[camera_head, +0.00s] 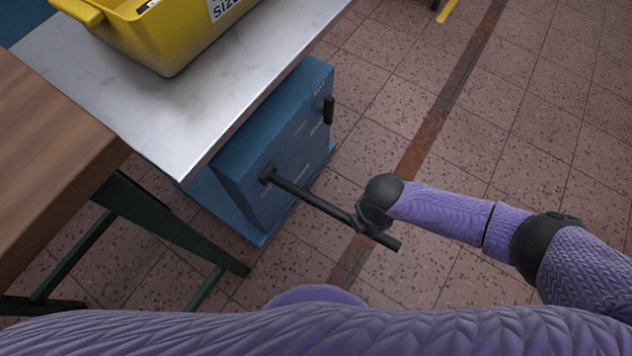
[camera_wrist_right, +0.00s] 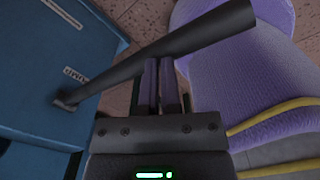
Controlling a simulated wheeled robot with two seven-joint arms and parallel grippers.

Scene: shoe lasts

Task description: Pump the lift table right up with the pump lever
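The black pump lever (camera_head: 315,200) sticks out of the blue face, towards the lower right in the head view. It also crosses the right wrist view (camera_wrist_right: 150,55). My right gripper (camera_wrist_right: 163,85) is at the lever's outer part, its two dark fingers close together. The lever crosses in front of their tips, not visibly between them; exact contact cannot be told. In the head view that hand is mostly hidden behind its wrist. My left gripper is not in view.
A yellow bin (camera_head: 170,40) with a white label stands on the metal top. A short black handle (camera_head: 328,110) is on the same blue face. A wooden bench (camera_head: 50,150) with green legs stands at left. The tiled floor (camera_head: 440,270) around the lever is clear.

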